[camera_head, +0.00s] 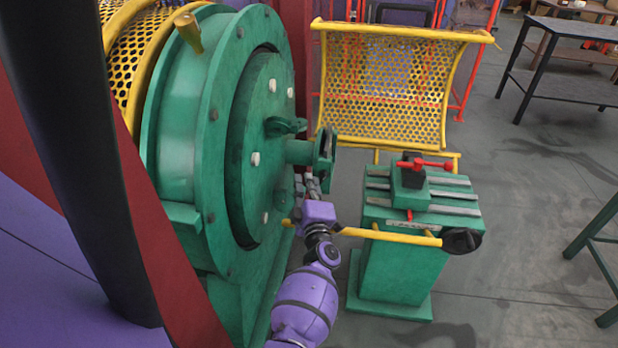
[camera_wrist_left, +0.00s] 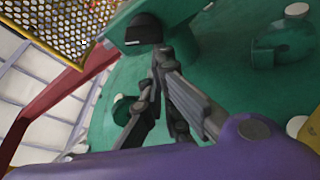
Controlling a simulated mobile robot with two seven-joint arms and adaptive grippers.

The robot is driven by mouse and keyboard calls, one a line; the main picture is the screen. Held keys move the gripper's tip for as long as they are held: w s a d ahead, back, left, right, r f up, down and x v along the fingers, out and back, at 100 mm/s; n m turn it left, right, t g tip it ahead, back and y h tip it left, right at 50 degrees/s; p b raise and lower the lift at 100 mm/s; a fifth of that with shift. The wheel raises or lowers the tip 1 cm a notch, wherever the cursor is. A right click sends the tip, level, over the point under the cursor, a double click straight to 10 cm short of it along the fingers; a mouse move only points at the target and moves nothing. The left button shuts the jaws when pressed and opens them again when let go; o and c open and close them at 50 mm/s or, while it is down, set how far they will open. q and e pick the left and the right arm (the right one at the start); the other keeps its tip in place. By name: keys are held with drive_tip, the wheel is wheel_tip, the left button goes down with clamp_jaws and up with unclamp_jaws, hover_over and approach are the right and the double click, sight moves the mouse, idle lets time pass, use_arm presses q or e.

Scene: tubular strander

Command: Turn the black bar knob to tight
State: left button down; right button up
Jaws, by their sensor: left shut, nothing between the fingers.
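A black bar-shaped part (camera_head: 329,143), which looks like the knob, sits at the end of the green spindle that sticks out of the large round green drum face (camera_head: 262,150). A black knob-like part (camera_wrist_left: 145,28) also shows at the top of the left wrist view; I cannot tell for certain that it is the same part. My left gripper (camera_head: 312,184) is just below the spindle end in the head view, with its fingers shut and empty. In the wrist view its fingers (camera_wrist_left: 160,65) appear just below the black part, and contact is unclear. My right gripper is not in view.
A green pedestal (camera_head: 400,265) with a clamp block, a red lever (camera_head: 428,165) and a yellow bar ending in a black knob (camera_head: 461,240) stands to the right. A yellow mesh guard (camera_head: 385,85) is behind.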

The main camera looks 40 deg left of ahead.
use_arm(q)
drive_tip(key=f+n+g, duration=0.1)
drive_tip(key=n, duration=0.2)
drive_tip(key=shift+f+p, duration=0.2)
drive_tip(key=shift+p, duration=0.15)
drive_tip(key=shift+f, duration=0.1)
idle(0.6)
